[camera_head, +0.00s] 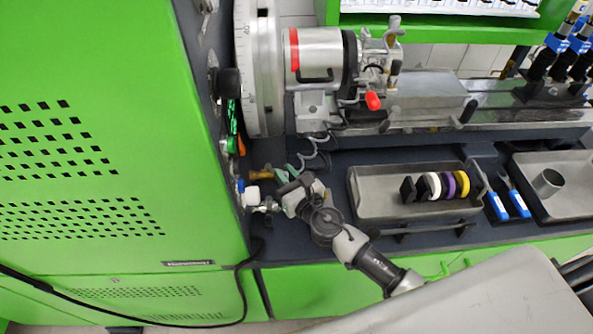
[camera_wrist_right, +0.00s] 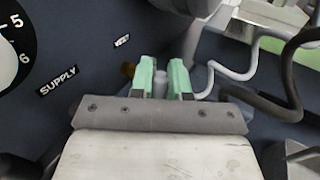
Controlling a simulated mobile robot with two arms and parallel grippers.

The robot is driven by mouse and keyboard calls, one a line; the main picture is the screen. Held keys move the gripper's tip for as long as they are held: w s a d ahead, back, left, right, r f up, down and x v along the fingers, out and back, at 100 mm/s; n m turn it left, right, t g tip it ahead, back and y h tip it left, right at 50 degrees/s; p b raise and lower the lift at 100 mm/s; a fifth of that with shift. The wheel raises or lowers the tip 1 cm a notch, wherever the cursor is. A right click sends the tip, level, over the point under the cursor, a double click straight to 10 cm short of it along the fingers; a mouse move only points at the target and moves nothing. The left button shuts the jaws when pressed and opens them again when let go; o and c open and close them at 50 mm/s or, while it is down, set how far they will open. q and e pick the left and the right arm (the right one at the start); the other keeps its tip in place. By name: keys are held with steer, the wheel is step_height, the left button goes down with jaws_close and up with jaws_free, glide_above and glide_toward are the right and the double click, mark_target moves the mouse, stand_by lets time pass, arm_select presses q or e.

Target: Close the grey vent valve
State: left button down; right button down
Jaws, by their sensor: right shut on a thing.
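My right gripper (camera_head: 276,173) reaches in from the lower right to the side of the green cabinet. In the right wrist view its two green fingertips (camera_wrist_right: 162,80) stand on either side of a small grey piece, which looks like the grey vent valve's handle (camera_wrist_right: 160,85). The gripper is shut on it. A small label (camera_wrist_right: 121,41), which seems to read VENT, is on the dark panel just beyond. The fingers hide most of the valve, and I cannot tell its turn angle. My left gripper is in neither view.
A brass fitting (camera_head: 260,175) is close beside the fingertips. A white knob (camera_head: 252,196) sits just below it on the panel. Grey coiled hoses (camera_head: 317,158) hang right of the gripper. A metal tray (camera_head: 375,205) with several rings lies further right.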

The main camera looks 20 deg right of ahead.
steer(key=shift+a+h, duration=0.1)
steer(key=shift+h, duration=0.2)
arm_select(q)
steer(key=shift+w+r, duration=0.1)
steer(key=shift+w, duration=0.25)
arm_select(e)
steer(key=c, duration=1.1)
jaws_free()
arm_select(q)
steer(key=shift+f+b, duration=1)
steer(key=shift+b, duration=0.05)
arm_select(e)
steer(key=v, duration=1.1)
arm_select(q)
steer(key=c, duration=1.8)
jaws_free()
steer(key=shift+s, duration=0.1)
